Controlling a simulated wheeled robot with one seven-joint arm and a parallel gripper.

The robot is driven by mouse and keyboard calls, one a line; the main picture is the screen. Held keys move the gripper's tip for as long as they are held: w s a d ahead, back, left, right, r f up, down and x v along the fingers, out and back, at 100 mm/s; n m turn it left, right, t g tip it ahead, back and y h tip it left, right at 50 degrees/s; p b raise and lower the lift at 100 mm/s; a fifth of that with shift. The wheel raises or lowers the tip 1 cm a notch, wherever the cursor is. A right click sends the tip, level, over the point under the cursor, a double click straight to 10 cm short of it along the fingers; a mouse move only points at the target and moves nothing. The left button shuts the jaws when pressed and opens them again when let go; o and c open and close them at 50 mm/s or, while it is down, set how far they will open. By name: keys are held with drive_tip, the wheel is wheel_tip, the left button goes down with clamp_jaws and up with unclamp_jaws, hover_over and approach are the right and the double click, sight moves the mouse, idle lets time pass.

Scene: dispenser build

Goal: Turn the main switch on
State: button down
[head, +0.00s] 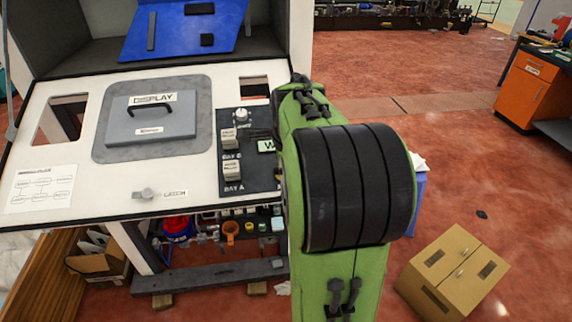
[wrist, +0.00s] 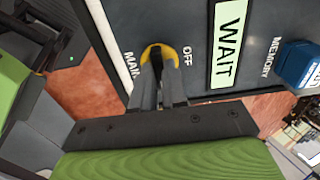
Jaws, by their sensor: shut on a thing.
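The main switch (wrist: 148,50) shows in the wrist view as a yellow rounded edge on the dark panel, between the "MAIN" and "OFF" labels. My gripper (wrist: 160,62) is shut on it. The two grey fingers cover most of the switch, so its handle and exact angle are hidden. A pale green display (wrist: 229,42) beside it reads "WAIT". In the head view my green arm hides the gripper and the switch; only the left end of the display (head: 266,146) shows.
A blue block (wrist: 298,65) sits by the "MEMORY" label. The white console (head: 90,145) carries a grey display lid (head: 150,115), a latch knob (head: 147,194) and bay blocks (head: 230,170). A cardboard box (head: 452,270) lies on the red floor at right.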

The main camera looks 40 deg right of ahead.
idle(0.4)
drive_tip(key=c, duration=1.2)
unclamp_jaws()
drive_tip(key=shift+o, duration=0.2)
drive_tip(key=p+v, duration=0.2)
drive_tip(key=v, duration=1.4)
drive_tip(key=shift+p, duration=0.35)
drive_tip(key=shift+f, duration=0.1)
drive_tip(key=s+a+f+n+t+y, duration=0.1)
drive_tip(key=s+a+f+n, duration=0.4)
drive_tip(key=a+n, duration=0.5)
drive_tip(key=s+a+f+n+t+y, duration=0.1)
drive_tip(key=s+a+f+n, duration=0.4)
drive_tip(key=a+n, duration=0.5)
drive_tip(key=f+n, duration=0.1)
drive_tip(key=n, duration=0.4)
drive_tip(key=shift+s+y, duration=0.3)
